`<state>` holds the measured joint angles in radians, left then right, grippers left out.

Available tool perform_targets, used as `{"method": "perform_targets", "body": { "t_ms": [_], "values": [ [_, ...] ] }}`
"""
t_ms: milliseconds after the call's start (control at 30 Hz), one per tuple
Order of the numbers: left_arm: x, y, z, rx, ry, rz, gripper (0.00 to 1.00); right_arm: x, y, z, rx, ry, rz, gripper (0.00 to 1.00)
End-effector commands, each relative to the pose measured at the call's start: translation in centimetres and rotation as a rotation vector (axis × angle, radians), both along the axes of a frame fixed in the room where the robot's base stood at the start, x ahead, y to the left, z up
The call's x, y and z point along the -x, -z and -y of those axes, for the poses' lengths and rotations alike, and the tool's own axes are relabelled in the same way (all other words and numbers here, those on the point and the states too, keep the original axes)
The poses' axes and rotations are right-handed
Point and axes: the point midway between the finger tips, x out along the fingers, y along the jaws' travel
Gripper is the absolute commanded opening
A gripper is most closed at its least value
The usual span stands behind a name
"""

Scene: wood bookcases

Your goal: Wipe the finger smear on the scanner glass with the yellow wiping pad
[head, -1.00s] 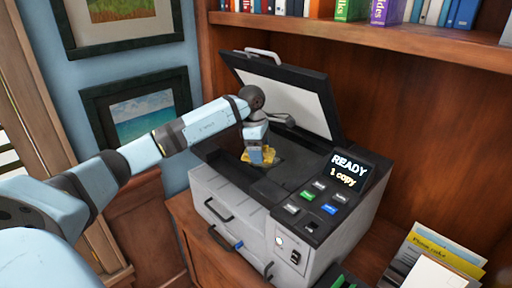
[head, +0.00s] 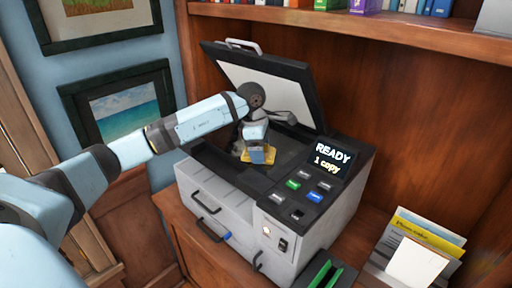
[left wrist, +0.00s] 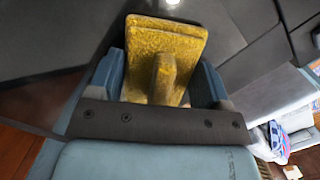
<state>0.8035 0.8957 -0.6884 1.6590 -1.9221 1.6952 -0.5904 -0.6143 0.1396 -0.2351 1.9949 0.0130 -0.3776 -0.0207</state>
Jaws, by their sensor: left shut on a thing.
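The scanner (head: 255,205) stands on a wooden surface with its lid (head: 268,88) raised. My left gripper (head: 258,150) reaches in under the lid over the dark scanner glass (head: 225,152). It is shut on the yellow wiping pad (head: 262,158), which is down at or close to the glass. In the left wrist view the pad (left wrist: 165,45) sits between the two fingers, held by its raised grip (left wrist: 163,80). I cannot make out the finger smear. My right gripper is not in view.
The control panel with a READY display (head: 331,158) and several buttons sits right of the glass. A shelf with books (head: 390,28) runs above. A paper holder (head: 412,252) stands at right, and a green and black object (head: 322,275) lies in front.

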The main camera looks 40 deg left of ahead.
Motion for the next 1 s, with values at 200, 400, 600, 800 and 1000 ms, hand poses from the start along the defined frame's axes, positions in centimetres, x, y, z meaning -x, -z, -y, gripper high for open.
{"method": "perform_targets", "body": {
  "t_ms": [200,400,600,800,1000],
  "values": [
    [-0.1,0.1,-0.9,-0.002,-0.002,0.001,0.44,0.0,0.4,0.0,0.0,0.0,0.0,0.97],
    [-0.2,0.2,-2.7,-0.002,-0.002,0.001,0.44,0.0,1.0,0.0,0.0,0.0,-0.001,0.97],
    [-0.3,0.2,-3.9,-0.001,-0.002,0.0,0.44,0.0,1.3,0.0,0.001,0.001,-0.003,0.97],
    [-0.4,0.3,-4.7,-0.002,-0.002,0.0,0.44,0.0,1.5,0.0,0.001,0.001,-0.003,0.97],
    [-0.5,0.2,-6.5,-0.002,-0.004,-0.001,0.44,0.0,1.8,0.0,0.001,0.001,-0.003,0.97]
  ]
}}
